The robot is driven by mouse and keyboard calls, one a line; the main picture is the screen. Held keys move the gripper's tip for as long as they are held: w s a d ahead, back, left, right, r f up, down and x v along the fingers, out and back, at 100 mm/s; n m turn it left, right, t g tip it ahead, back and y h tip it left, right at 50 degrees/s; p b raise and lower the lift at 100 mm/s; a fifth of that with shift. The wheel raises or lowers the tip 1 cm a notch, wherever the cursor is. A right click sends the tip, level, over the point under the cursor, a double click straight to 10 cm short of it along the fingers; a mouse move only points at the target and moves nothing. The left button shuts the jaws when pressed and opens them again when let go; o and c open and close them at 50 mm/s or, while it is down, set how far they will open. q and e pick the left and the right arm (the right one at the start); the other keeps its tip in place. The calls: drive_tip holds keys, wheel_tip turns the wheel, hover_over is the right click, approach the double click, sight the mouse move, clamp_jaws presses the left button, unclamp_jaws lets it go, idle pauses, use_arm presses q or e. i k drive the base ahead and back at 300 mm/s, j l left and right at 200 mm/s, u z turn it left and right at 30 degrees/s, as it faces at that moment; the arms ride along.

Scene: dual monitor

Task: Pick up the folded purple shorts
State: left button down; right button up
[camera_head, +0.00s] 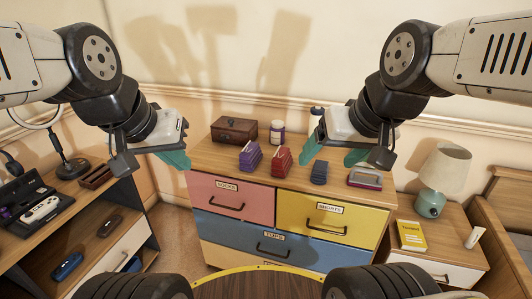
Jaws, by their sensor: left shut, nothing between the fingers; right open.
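The folded purple shorts (250,156) stand on the wooden top of the dresser (225,155), left of a similar folded red item (281,159). My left gripper (182,159), with teal fingers, is shut and empty at the dresser's left end, left of the purple shorts and apart from them. My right gripper (328,161) is open and empty over the right part of the dresser, to the right of the red item. Neither gripper hides the purple shorts.
A dark blue folded item (319,172) and a red-framed object (365,177) lie to the right. A lamp (442,180) and yellow box (411,236) stand on the nightstand. A shelf unit (120,212) is at left.

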sight(250, 156)
drive_tip(key=i+j, duration=0.3)
drive_tip(key=i+j+z, duration=0.1)
drive_tip(key=i+j, duration=0.2)
drive_tip(key=j, duration=0.15)
drive_tip(key=i+j, duration=0.25)
drive_tip(key=j, duration=0.2)
